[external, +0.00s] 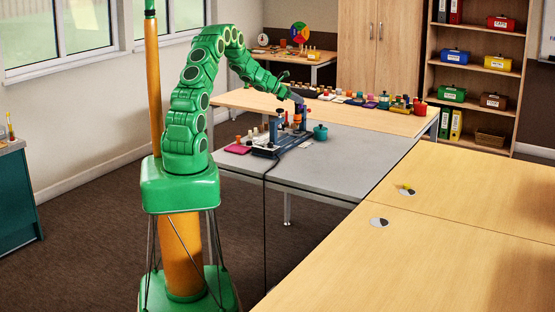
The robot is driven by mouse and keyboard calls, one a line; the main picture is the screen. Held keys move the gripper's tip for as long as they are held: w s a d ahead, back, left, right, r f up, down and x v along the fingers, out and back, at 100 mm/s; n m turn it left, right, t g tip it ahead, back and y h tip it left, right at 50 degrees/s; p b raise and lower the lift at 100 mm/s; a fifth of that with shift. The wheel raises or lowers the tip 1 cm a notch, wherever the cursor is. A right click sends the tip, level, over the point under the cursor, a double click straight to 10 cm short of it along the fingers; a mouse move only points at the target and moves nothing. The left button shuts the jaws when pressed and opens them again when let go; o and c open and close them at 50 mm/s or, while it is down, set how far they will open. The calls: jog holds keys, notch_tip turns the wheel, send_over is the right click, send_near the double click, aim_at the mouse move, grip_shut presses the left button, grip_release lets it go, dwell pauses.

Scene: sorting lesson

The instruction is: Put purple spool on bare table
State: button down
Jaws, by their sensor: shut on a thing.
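My gripper (299,104) is at the end of the green arm, low over the back part of the grey table (345,165). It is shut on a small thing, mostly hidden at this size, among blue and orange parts. I cannot tell for sure that it is the purple spool, and I cannot pick out a purple spool anywhere else. Bare grey tabletop shows in front and to the right of the crowded part.
A dark blue device (276,140) with upright posts stands below my gripper, its cable hanging over the front edge. A pink tray (238,149) lies left, a teal pot (320,132) right. Several small items line the wooden table (262,103) behind.

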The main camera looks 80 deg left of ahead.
jog(key=w+d+m+g+h, duration=0.15)
jog(key=w+d, duration=0.25)
jog(key=d, duration=0.7)
jog(key=w+d+f+m+g+h, duration=0.1)
jog(key=w+d+m+h, duration=0.3)
jog(key=d, duration=0.7)
jog(key=w+d+m+g+h, duration=0.1)
jog(key=w+d, duration=0.4)
jog(key=d, duration=0.6)
jog(key=s+d+f+m+g+h, duration=0.1)
jog(key=s+d+f+m+g, duration=0.1)
jog(key=d, duration=0.9)
jog(key=s+d+f+m+g+h, duration=0.1)
jog(key=s+d+m+g, duration=0.15)
jog(key=d, duration=0.85)
jog(key=s+d+f+m+g+h, duration=0.1)
jog(key=s+d+f+m, duration=0.1)
jog(key=d, duration=0.8)
jog(key=shift+w+d+f, duration=0.55)
jog(key=shift+w+f, duration=0.9)
jog(key=shift+w, duration=0.65)
jog(key=shift+w+d+f, duration=0.55)
jog(key=shift+w+f, duration=0.95)
jog(key=shift+w, duration=0.65)
jog(key=shift+w+d+f, duration=0.55)
jog(key=shift+w+f, duration=0.9)
jog(key=shift+w, duration=0.65)
